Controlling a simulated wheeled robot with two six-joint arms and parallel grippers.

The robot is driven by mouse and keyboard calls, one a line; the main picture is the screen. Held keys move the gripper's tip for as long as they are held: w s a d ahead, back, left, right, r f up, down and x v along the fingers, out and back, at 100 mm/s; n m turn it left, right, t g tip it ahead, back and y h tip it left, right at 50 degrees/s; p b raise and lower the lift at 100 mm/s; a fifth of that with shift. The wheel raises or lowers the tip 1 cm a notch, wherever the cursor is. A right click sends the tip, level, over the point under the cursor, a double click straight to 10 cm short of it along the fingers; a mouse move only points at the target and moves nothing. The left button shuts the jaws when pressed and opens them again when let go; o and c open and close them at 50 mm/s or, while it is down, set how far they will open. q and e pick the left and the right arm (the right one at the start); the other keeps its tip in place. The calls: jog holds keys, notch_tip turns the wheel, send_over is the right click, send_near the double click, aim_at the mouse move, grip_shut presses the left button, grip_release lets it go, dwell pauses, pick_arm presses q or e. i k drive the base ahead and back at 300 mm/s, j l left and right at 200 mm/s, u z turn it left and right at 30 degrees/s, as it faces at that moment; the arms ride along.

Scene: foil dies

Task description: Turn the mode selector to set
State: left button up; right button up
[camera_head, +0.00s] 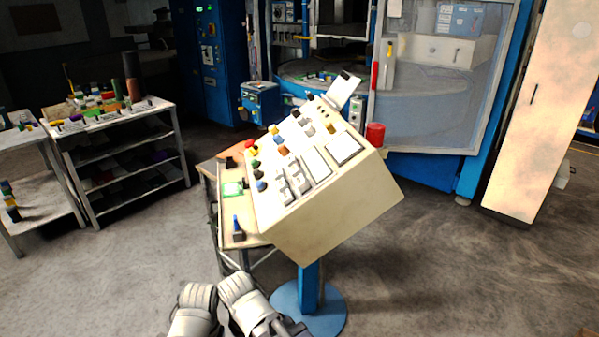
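The control console (340,205) is a cream box with a sloped face, standing on a blue pedestal (309,285). Its face carries rows of coloured buttons and knobs, black, blue, green, red, yellow and orange, with several grey switches (300,183). Labels are too small to read, so I cannot tell which knob is the mode selector or where it points. Two pale ridged parts of my arms show at the bottom, my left gripper (197,298) and my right gripper (238,287). Both are below the console's near left side, apart from its face. Their fingers cannot be made out.
A small bench (228,209) with a green item and a blue-black tool stands against the console's left. A shelf rack (125,150) with coloured parts is at left. A blue machine with a glass door (430,105) and a pale cabinet (540,110) stand behind. Floor at right is clear.

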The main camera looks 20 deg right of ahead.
aim_at(295, 111)
jog(key=z, duration=0.45)
jog(key=i+j+z, duration=0.2)
jog(key=j+z, duration=0.15)
jog(key=i+j+z, duration=0.1)
jog(key=j+z, duration=0.25)
jog(key=i+j+z, duration=0.1)
jog(key=j, duration=0.5)
jog(key=i+j, duration=0.15)
jog(key=j, duration=0.4)
jog(key=i+j+z, duration=0.15)
jog(key=j, duration=0.45)
jog(key=k, duration=0.05)
